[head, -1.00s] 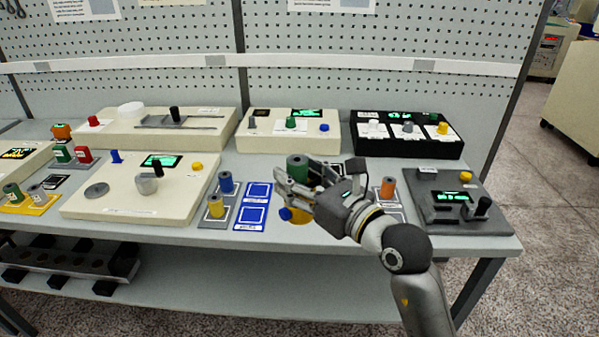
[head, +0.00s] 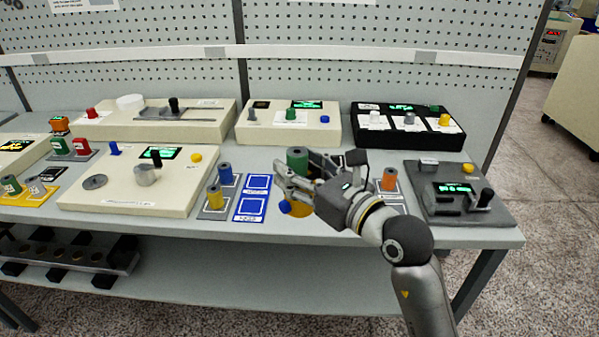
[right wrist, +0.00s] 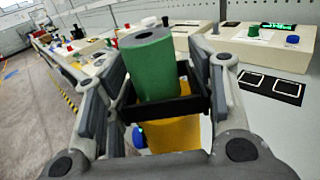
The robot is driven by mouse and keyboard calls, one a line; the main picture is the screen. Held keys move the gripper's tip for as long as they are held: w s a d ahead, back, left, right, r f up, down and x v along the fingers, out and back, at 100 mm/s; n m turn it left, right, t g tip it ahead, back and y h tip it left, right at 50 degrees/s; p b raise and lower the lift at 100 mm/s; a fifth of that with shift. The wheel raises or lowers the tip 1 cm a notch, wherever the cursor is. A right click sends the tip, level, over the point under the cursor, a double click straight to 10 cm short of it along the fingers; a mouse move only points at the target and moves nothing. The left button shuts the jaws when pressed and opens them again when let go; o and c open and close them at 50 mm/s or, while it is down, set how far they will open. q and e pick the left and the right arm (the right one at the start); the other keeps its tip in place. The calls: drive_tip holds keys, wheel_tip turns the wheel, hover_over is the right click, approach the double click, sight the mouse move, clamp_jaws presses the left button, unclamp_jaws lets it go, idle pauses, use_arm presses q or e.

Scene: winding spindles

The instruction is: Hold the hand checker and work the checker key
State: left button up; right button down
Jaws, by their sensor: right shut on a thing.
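My right gripper (head: 293,184) is shut on the yellow hand checker (head: 300,209), over the front part of the bench. In the right wrist view the yellow body (right wrist: 172,132) shows between the fingers, with a black band above it. A green spindle (head: 297,156) stands up out of its top and also shows in the right wrist view (right wrist: 148,65). The blue checker key (head: 285,207) sticks out of the yellow body's side and partly shows in the right wrist view (right wrist: 139,137). The fingers hide much of the checker. My left gripper is out of view.
Left of the checker are a blue marked pad (head: 249,214) and spindles on a grey plate. An orange spindle (head: 389,179) and a grey device (head: 461,216) stand to the right. Cream boxes (head: 288,143) and a black box (head: 408,148) line the back.

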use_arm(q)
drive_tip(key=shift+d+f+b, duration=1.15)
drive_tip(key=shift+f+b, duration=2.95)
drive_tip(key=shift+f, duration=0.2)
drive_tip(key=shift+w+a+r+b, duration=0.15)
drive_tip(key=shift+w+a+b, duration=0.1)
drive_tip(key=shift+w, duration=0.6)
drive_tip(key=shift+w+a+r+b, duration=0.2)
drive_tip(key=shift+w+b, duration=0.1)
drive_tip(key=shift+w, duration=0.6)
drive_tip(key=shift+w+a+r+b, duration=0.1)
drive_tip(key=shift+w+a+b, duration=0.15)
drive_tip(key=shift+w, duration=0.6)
use_arm(e)
drive_tip(key=w+f, duration=1)
drive_tip(key=w, duration=0.2)
drive_tip(key=shift+a, duration=0.35)
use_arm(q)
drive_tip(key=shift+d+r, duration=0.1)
use_arm(e)
drive_tip(key=shift+f, duration=0.4)
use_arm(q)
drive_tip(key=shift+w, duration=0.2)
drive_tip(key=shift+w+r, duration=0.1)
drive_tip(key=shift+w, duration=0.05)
use_arm(e)
drive_tip(key=shift+f, duration=0.2)
